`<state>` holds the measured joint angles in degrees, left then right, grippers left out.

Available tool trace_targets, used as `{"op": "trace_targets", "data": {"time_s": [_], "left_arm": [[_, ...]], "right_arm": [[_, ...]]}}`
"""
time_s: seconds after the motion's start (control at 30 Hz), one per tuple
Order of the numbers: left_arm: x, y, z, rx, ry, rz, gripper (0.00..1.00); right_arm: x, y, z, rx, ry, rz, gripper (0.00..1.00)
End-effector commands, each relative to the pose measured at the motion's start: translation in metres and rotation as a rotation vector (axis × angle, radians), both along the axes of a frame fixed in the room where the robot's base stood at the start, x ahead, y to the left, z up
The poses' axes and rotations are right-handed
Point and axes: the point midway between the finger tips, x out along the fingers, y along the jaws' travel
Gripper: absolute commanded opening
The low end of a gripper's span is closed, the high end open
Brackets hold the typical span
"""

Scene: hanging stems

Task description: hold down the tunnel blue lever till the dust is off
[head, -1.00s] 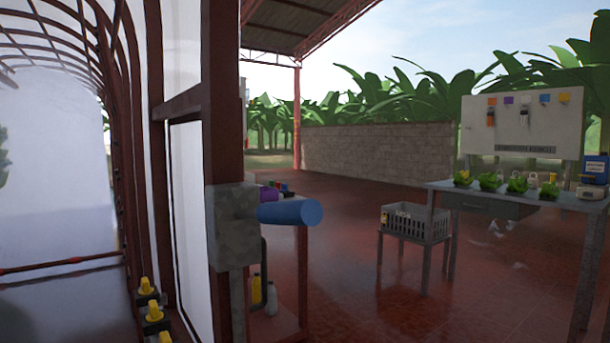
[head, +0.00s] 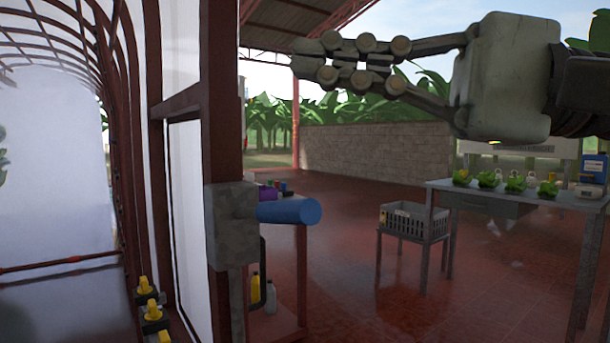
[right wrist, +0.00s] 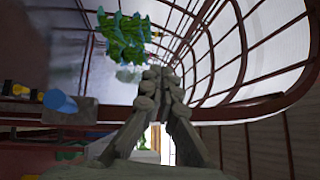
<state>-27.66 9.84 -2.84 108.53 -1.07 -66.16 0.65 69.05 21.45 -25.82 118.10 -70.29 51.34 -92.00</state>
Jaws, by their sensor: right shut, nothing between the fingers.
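The blue lever (head: 289,212) sticks out to the right from a grey box (head: 231,225) on the dark red tunnel post. It also shows in the right wrist view (right wrist: 60,101) at the left. My right gripper (head: 299,58) comes in from the right in the head view, above the lever and apart from it. Its fingers are shut and empty. They also show in the right wrist view (right wrist: 158,76). A green hanging plant (right wrist: 123,37) shows beyond the fingers there. My left gripper is not in view. I cannot make out the dust.
The arched tunnel (head: 125,100) with white sheeting is at the left, with several yellow-topped parts (head: 145,284) along its foot. A shelf (head: 290,312) stands behind the lever. A grey crate (head: 413,222) and a table (head: 520,195) with green plants are at the right. Red floor between is clear.

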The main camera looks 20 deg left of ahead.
Motion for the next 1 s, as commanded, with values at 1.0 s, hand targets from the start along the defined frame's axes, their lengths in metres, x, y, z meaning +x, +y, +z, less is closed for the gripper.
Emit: {"op": "trace_targets", "data": {"time_s": [1.0], "left_arm": [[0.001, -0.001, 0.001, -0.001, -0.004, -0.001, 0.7]], "right_arm": [[0.016, -0.028, -0.016, -0.799, -1.284, -0.365, 0.0]]}}
